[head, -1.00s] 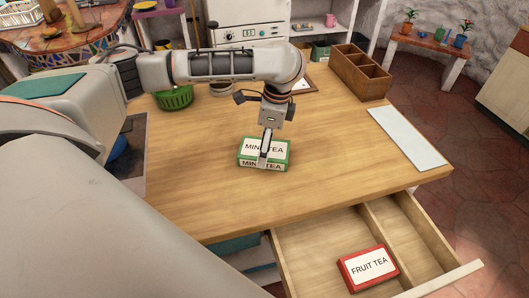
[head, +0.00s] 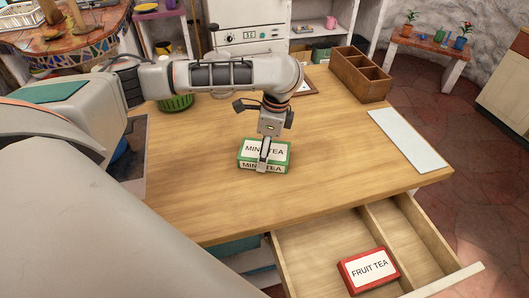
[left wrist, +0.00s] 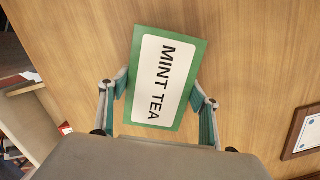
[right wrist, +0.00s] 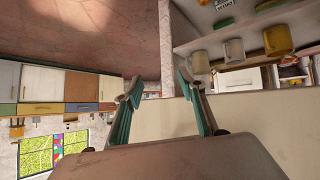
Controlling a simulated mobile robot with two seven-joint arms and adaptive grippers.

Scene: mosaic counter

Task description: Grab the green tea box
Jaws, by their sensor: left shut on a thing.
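The green tea box (head: 279,158), labelled MINT TEA, lies flat on the wooden counter near its middle. My left gripper (head: 264,160) comes down on it from above, with a finger in front of the label in the head view. In the left wrist view the box (left wrist: 161,80) sits between the two fingers (left wrist: 160,98), one along each long side, and the gripper is shut on it. The box appears to rest on the counter. My right gripper (right wrist: 165,90) is open and empty in the right wrist view, away from the box.
An open drawer (head: 318,250) below the counter's front edge holds a red fruit tea box (head: 369,269). On the counter (head: 330,150) stand a wooden divided organizer (head: 360,73), a pale flat board (head: 407,139) and a green basket (head: 176,102). Counter around the box is clear.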

